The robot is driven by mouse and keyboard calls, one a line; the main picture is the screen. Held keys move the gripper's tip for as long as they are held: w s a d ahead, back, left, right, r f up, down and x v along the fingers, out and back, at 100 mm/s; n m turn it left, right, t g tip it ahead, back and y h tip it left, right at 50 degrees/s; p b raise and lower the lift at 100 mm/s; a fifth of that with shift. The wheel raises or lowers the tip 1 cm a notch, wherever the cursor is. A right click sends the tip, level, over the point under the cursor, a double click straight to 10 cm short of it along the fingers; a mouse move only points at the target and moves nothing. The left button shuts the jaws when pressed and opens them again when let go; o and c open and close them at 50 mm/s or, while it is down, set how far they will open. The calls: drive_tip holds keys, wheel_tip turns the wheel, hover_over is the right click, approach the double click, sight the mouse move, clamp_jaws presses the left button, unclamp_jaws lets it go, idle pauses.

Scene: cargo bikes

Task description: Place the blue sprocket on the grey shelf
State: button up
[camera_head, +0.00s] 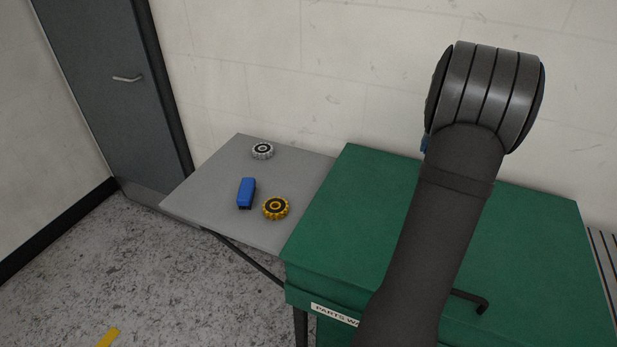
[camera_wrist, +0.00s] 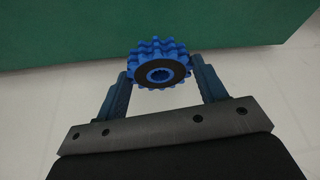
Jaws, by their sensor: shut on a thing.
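The blue sprocket (camera_wrist: 160,75), toothed with a dark ring around its centre hole, is held between the two fingers of my gripper (camera_wrist: 161,84) in the wrist view. My gripper is shut on it. In the head view my arm hides the gripper and the sprocket; only a small bit of blue shows at the arm's left edge. The grey shelf (camera_head: 212,188) is a flat board at the left of the green parts box, well left of my arm.
On the shelf lie a silver sprocket (camera_head: 262,150), a blue block-like object (camera_head: 246,193) and a yellow sprocket (camera_head: 276,208). The shelf's left part and back right are bare. The green box (camera_head: 350,220) has a black handle (camera_head: 470,298). A wall stands behind.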

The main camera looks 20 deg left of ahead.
drive_tip(key=s+a+n+y, duration=0.1)
drive_tip(key=s+a+n, duration=0.25)
drive_tip(key=a, duration=1.05)
drive_tip(key=n+g+y, duration=0.1)
drive_tip(key=n, duration=0.2)
approach(304, 170)
drive_tip(key=shift+w+a+f, duration=0.15)
drive_tip(key=shift+w+f, duration=0.05)
drive_tip(key=shift+w, duration=0.25)
drive_tip(key=shift+w+a+f, duration=0.2)
drive_tip(key=shift+w, duration=0.25)
drive_tip(key=shift+a+f, duration=0.3)
drive_tip(key=shift+a, duration=0.25)
drive_tip(key=shift+f, duration=2)
drive_tip(key=o, duration=1.3)
drive_tip(key=shift+f, duration=0.2)
drive_tip(key=shift+c, duration=0.2)
drive_tip(key=shift+r, duration=0.1)
drive_tip(key=v, duration=1.2)
